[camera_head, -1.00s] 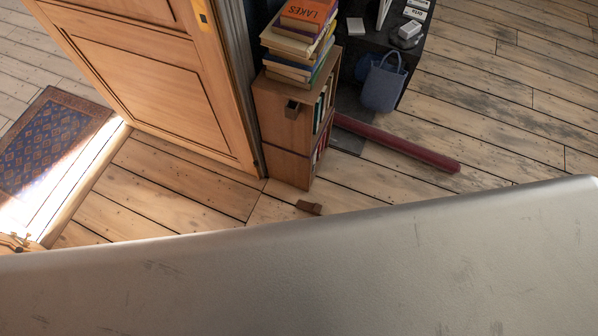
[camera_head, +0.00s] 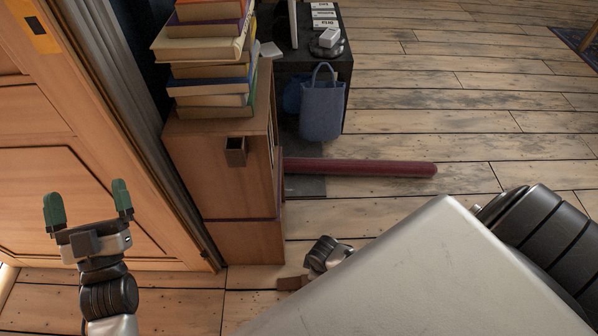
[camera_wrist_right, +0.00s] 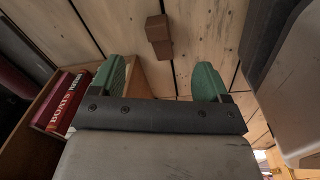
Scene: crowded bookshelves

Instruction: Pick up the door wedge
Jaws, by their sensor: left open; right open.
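The door wedge is a small brown block lying on the plank floor. In the head view the door wedge (camera_head: 291,283) shows just left of and below my right gripper (camera_head: 322,256), partly hidden. In the right wrist view the door wedge (camera_wrist_right: 159,37) lies beyond the green fingertips of my right gripper (camera_wrist_right: 163,75), roughly centred between them. The right gripper is open, with nothing between its fingers. My left gripper (camera_head: 88,206) is open and empty, raised in front of the wooden door.
A small bookcase (camera_head: 225,180) with stacked books (camera_head: 207,60) on top stands beside the door (camera_head: 90,150). A dark red roll (camera_head: 370,168) and a blue bag (camera_head: 322,108) are to its right. Red books (camera_wrist_right: 65,100) show at left in the right wrist view.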

